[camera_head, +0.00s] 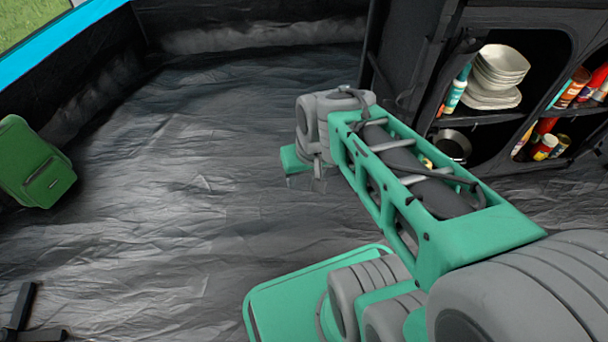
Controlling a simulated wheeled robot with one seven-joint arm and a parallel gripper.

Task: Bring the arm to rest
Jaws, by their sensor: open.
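My arm (440,215), green and grey, reaches from the lower right toward the middle of the view, with a bend at its grey far joint (325,115). My gripper (305,183) is below that joint, small and partly hidden by the arm. Its jaws are open, and nothing shows between them. It is over the dark floor, with no object seen touching it.
A black shelf unit (470,118) at the upper right holds stacked white bowls (500,70), a metal pot (452,145) and several cans and bottles. A green backpack (35,165) is at the left. Wrinkled dark floor (170,220) between is clear.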

